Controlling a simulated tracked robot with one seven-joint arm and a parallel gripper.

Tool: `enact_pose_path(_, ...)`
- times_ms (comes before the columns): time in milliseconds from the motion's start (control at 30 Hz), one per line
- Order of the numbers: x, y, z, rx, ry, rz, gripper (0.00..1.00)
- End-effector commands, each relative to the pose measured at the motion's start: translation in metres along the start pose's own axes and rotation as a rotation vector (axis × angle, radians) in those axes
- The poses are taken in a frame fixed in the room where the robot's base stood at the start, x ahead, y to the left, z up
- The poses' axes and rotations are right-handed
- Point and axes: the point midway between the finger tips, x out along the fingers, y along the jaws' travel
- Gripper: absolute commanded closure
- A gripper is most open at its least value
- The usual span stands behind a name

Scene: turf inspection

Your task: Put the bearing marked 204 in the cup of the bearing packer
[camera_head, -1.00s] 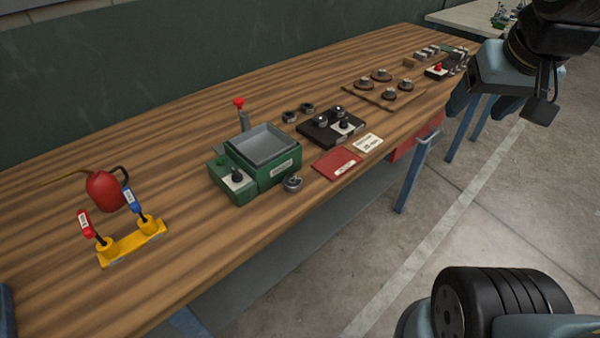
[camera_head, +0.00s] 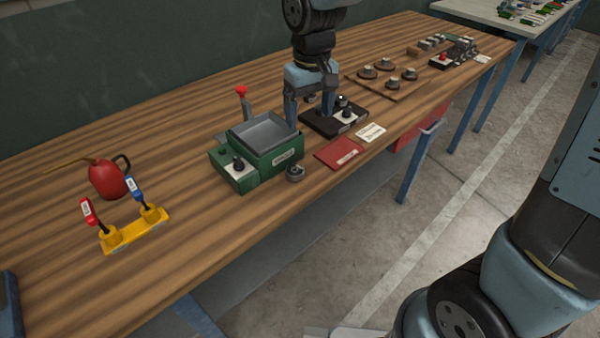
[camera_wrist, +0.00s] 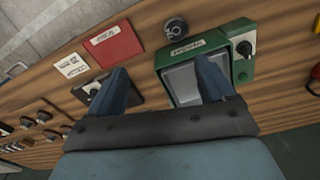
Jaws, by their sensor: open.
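A round dark bearing (camera_head: 295,172) lies on the wooden bench at the front corner of a green box; it also shows in the wrist view (camera_wrist: 175,29), its marking not legible to me. No object shows between the fingers in the wrist view (camera_wrist: 161,85). A small dark ring (camera_head: 312,98) shows partly behind the fingers. The green box (camera_head: 283,158) has a grey basin and a label. I cannot tell which unit is the bearing packer.
A red-topped lever (camera_head: 241,92) stands behind the green box. A red booklet (camera_head: 339,153) and white card (camera_head: 370,132) lie right of it. A wooden board (camera_head: 385,87) with round parts lies farther back. A red oil can (camera_head: 108,179) and yellow stand (camera_head: 135,231) are left.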

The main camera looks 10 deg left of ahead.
Motion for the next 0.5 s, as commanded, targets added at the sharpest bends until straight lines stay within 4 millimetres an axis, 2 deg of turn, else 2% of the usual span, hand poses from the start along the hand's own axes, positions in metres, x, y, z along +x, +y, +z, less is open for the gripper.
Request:
enact_pose_path(100,0.017,-0.021,-0.010,-0.043,-0.030,-0.007,0.18)
enact_pose_path(200,0.025,-0.031,-0.015,-0.062,-0.041,-0.010,0.18)
enact_pose_path(367,0.039,-0.035,-0.016,-0.070,-0.051,-0.012,0.18)
enact_pose_path(500,0.062,-0.035,-0.014,-0.070,-0.052,-0.012,0.18)
